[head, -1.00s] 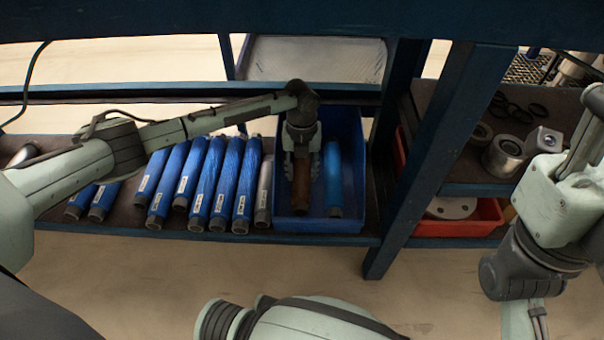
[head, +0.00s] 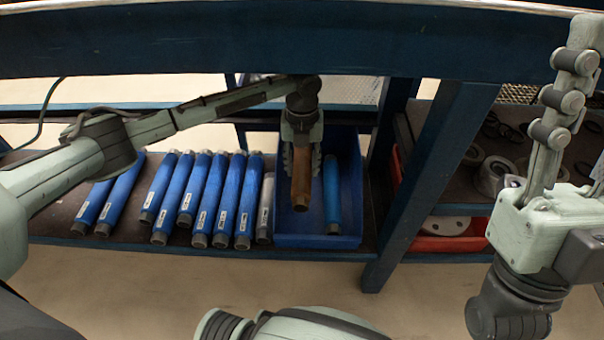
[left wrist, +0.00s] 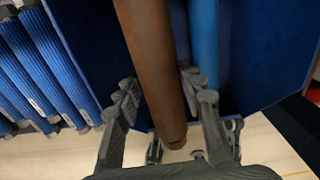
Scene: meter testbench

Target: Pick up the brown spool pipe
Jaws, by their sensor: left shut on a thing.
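The brown spool pipe (head: 302,182) is between the fingers of my left gripper (head: 302,166), which is shut on it. It hangs tilted above the blue bin (head: 287,240), its near end showing below the fingers. In the left wrist view the brown pipe (left wrist: 153,62) runs between the two dark fingers (left wrist: 162,92), its lower end past them. The upper part of the pipe is hidden by the gripper in the head view.
A light-blue pipe (head: 332,195) lies in the bin, right of the brown one. Several blue pipes (head: 207,195) and a grey pipe (head: 266,205) lie on the shelf left of the bin. A blue post (head: 425,180) stands right of it. The tabletop edge (head: 250,40) overhangs above.

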